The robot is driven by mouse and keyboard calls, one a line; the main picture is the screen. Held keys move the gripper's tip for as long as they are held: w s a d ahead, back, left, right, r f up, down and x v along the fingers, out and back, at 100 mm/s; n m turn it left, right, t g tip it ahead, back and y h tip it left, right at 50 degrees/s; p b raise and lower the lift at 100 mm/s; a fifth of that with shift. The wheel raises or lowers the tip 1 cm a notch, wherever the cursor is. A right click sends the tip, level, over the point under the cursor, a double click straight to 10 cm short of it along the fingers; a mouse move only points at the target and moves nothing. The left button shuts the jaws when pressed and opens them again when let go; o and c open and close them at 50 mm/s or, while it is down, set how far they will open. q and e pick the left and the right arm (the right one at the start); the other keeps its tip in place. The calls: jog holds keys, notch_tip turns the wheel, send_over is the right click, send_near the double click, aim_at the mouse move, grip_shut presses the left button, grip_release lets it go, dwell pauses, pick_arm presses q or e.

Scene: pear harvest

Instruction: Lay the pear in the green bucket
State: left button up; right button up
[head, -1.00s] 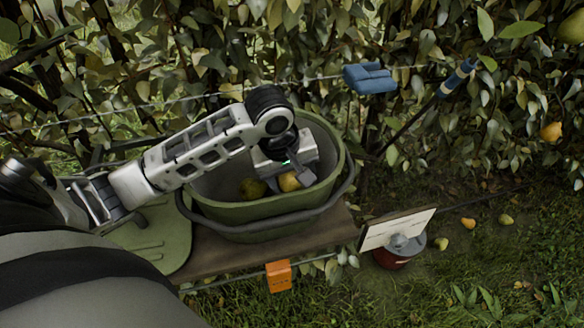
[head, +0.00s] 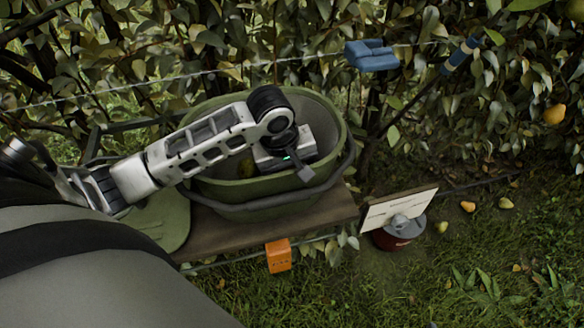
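The green bucket (head: 232,192) stands on a plank in the middle of the head view. My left arm reaches in from the left across its rim. My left gripper (head: 305,172) is at the bucket's right part, over the opening near the front rim, with one dark finger showing. Its other finger and anything between them are hidden, so I cannot tell whether it is open or holds a pear. My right gripper is not in view.
A wooden plank (head: 205,239) carries the bucket, with an orange box (head: 278,256) at its front edge. A red pot with a sign board (head: 398,207) stands right. Fallen pears (head: 468,206) lie on the grass.

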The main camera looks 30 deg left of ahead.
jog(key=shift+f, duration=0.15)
pick_arm(q)
jog(key=shift+f, duration=0.15)
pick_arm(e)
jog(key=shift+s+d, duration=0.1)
pick_arm(q)
jog(key=o, duration=1.2)
jog(key=p+v, duration=0.3)
jog(key=v, duration=1.3)
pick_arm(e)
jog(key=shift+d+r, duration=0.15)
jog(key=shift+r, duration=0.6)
